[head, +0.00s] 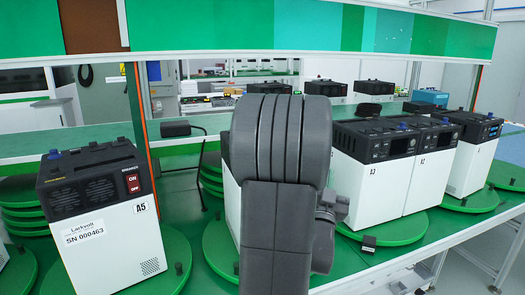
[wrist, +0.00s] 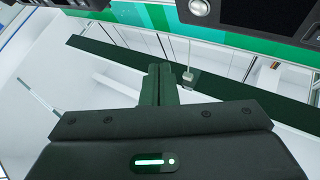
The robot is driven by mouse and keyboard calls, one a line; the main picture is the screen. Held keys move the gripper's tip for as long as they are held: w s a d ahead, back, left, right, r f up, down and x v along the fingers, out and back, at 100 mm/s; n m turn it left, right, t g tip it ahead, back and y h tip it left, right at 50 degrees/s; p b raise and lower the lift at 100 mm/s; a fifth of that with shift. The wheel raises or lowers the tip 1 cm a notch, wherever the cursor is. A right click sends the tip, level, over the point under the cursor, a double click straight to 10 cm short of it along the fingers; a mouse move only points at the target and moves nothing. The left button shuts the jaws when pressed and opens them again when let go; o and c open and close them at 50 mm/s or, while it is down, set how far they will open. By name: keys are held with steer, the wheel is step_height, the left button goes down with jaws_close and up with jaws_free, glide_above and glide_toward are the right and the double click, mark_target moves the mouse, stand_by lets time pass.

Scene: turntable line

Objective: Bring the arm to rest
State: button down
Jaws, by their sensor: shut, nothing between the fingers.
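My gripper (wrist: 160,82) shows in the wrist view, its two dark fingers together at the middle with nothing between them. It points at open space beside a dark rail, under the edge of the green line. In the head view my dark grey arm rises in the centre and hides part of a white unit and its turntable. My gripper cannot be made out in the head view.
A white unit marked A5 (head: 105,225) stands on a green turntable (head: 175,262) at left. Units A3 (head: 375,180) and A2 (head: 428,180) stand at right on another turntable (head: 385,232). A further unit (head: 470,165) stands at far right. A green panel (head: 200,25) spans above.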

steer(key=shift+s+d, duration=0.25)
steer(key=shift+s, duration=0.5)
steer(key=shift+w, duration=0.15)
steer(key=w, duration=0.1)
steer(key=w+a+b, duration=0.1)
steer(key=w, duration=0.1)
steer(key=w+a+b, duration=0.1)
steer(key=w, duration=0.1)
steer(key=shift+f, duration=0.25)
steer(key=shift+s+d+b, duration=0.1)
steer(key=shift+s+b, duration=0.05)
steer(key=shift+b, duration=0.8)
steer(key=r+p, duration=0.1)
steer(key=p, duration=0.2)
steer(key=shift+w+p, duration=0.2)
steer(key=shift+p, duration=0.1)
